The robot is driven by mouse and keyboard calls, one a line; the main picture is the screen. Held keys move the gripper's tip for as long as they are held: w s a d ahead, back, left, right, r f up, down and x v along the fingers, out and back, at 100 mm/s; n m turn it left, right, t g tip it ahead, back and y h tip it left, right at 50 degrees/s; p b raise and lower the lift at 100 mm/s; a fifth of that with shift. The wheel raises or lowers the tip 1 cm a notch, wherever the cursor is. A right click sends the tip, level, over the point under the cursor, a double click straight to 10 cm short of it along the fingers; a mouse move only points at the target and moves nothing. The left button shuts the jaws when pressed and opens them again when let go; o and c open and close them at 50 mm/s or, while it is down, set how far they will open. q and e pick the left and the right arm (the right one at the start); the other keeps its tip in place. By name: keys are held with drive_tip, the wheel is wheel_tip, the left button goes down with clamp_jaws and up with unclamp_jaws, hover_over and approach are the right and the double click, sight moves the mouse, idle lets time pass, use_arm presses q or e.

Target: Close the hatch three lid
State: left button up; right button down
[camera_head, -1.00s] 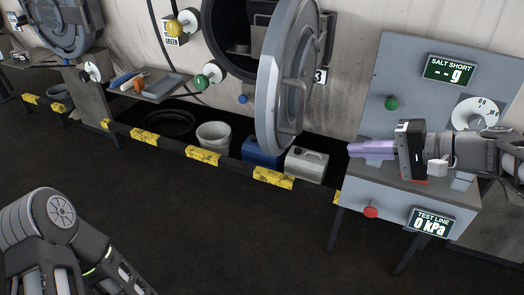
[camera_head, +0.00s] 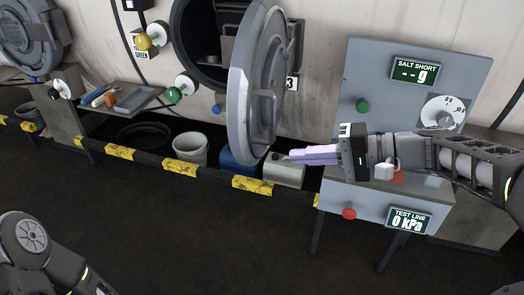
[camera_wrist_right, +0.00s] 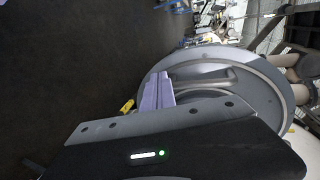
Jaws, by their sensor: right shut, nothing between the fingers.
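The hatch three lid (camera_head: 250,90) is a round grey disc with a bar handle (camera_head: 264,112). It stands swung open, nearly edge-on, in front of the dark hatch opening (camera_head: 196,45), beside the "3" label (camera_head: 290,83). My right gripper (camera_head: 295,156) has its lilac fingers shut and empty. It points left, to the right of the lid's lower edge, with a gap between them in the head view. In the right wrist view the shut fingers (camera_wrist_right: 157,95) overlap the lid's face (camera_wrist_right: 225,80) near its handle; contact cannot be told. Of my left arm only links show.
A grey panel stand (camera_head: 385,90) with dials and displays stands behind my right arm. The front floor is clear.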

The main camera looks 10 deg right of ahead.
sight(247, 155)
drive_tip(key=x, duration=0.3)
drive_tip(key=p+x, duration=0.1)
drive_tip(key=x, duration=0.2)
drive_tip(key=r+p+x, duration=0.1)
drive_tip(key=x, duration=0.2)
drive_tip(key=shift+a, duration=0.15)
drive_tip(key=shift+w+a, duration=0.15)
